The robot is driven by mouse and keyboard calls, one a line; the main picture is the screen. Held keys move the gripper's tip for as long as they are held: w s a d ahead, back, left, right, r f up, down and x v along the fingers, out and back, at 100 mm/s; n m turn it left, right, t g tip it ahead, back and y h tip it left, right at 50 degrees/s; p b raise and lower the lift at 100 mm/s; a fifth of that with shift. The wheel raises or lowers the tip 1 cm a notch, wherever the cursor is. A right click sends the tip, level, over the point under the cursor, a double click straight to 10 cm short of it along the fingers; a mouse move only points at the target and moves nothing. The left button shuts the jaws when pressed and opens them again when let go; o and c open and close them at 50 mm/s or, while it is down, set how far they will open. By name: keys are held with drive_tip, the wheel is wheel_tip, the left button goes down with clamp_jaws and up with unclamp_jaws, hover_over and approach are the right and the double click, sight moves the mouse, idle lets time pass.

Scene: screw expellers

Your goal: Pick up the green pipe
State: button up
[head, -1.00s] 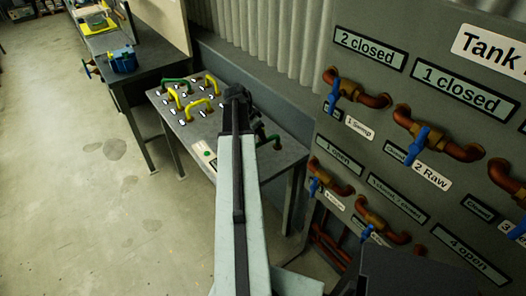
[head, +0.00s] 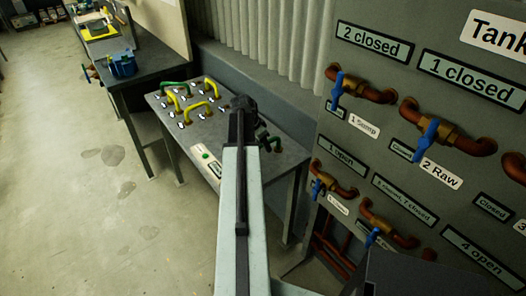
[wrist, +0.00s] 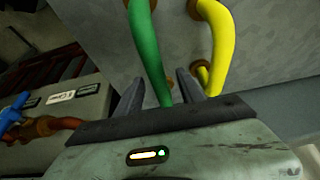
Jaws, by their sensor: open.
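A green pipe (wrist: 147,45) shows large in the wrist view, running down between the two fingers of my gripper (wrist: 158,88). The fingers stand apart on either side of it; I cannot tell whether they touch it. Its upper end has a brown fitting. In the head view my gripper (head: 242,103) is over the grey table, seen from behind. Another green pipe (head: 175,86) lies at the table's far left. I cannot tell which one the wrist view shows.
A yellow pipe (wrist: 222,40) curves close to the right of the green one. Several yellow pipes (head: 197,108) stand on the grey table (head: 212,145). A tank panel (head: 400,60) with blue-handled valves rises at right. A corrugated wall is behind. The floor at left is clear.

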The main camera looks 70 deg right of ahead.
drive_tip(key=shift+f, duration=0.2)
clamp_jaws()
idle(0.3)
